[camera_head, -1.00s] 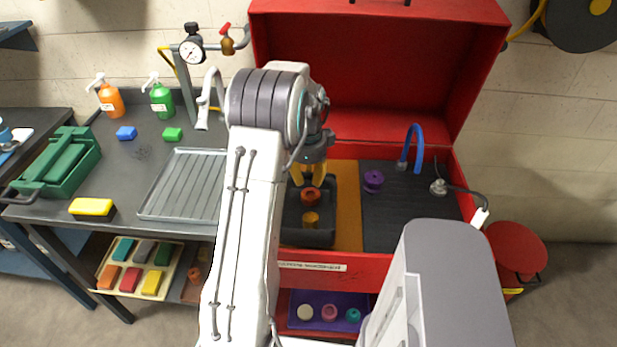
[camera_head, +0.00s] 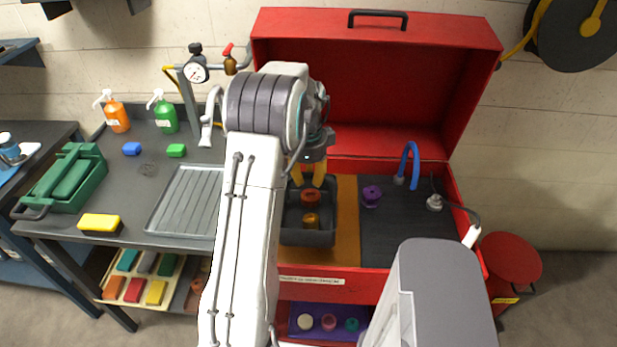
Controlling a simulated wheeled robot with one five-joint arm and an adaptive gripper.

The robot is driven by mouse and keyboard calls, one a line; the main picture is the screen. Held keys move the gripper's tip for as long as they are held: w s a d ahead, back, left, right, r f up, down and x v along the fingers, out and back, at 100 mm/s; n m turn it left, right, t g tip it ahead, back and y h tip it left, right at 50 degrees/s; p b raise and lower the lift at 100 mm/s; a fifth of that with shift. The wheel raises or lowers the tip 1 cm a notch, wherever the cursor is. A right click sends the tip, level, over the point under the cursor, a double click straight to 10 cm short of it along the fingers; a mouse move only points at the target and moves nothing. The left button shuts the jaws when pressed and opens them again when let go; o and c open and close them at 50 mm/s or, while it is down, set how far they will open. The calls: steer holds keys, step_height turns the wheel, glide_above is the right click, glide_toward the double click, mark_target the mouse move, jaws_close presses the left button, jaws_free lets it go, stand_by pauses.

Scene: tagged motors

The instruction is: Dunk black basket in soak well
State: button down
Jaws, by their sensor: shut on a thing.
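The black basket (camera_head: 307,238) is at the left side of the open red washer, with an orange-brown part (camera_head: 310,197) and a yellow-brown part (camera_head: 311,220) in it. My gripper (camera_head: 308,174) points down at the basket's back end, its yellow fingers shut on the basket. The exact grip point is hard to see behind my arm. The soak well is not clearly visible; the basket and my arm cover the washer's left side.
An orange-brown strip (camera_head: 347,220) lies right of the basket. Beyond it is a dark mat (camera_head: 400,235) with a purple part (camera_head: 371,196) and a blue spout (camera_head: 412,160). The red lid (camera_head: 375,85) stands open behind. A ribbed tray (camera_head: 187,205) lies on the left bench.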

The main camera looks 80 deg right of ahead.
steer(key=shift+d+r+p, duration=0.1)
steer(key=shift+r+p, duration=0.95)
steer(key=shift+r, duration=0.65)
stand_by(0.5)
